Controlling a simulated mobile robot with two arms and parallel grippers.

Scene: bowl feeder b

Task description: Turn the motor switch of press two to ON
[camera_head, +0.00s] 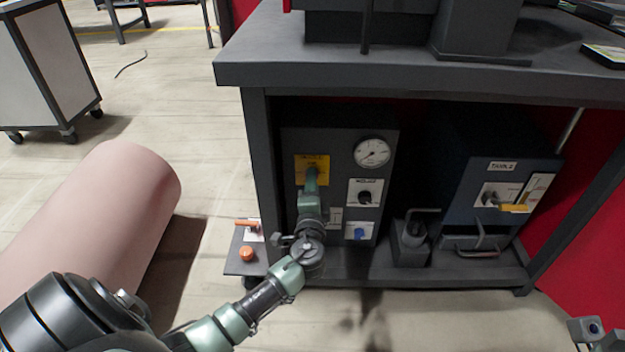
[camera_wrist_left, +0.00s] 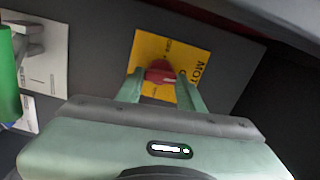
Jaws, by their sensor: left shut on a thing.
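The motor switch is a red knob (camera_wrist_left: 160,72) on a yellow plate (camera_wrist_left: 185,52) lettered "MOT…" in the left wrist view. In the head view the yellow plate (camera_head: 303,163) is at the upper left of a dark control panel under the bench, and the knob is hidden behind my gripper. My left gripper (camera_head: 311,176) reaches up to this plate. In the left wrist view its two green fingers (camera_wrist_left: 160,82) are shut on the red knob, one on each side. The knob's ON and OFF marks are not readable.
A gauge (camera_head: 372,153), a selector on a white plate (camera_head: 365,192) and a blue button (camera_head: 359,233) share the panel. A second box (camera_head: 475,165) with a yellow-handled switch stands right. The bench top (camera_head: 300,62) overhangs. A small pedestal (camera_head: 240,265) with an orange knob stands lower left.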

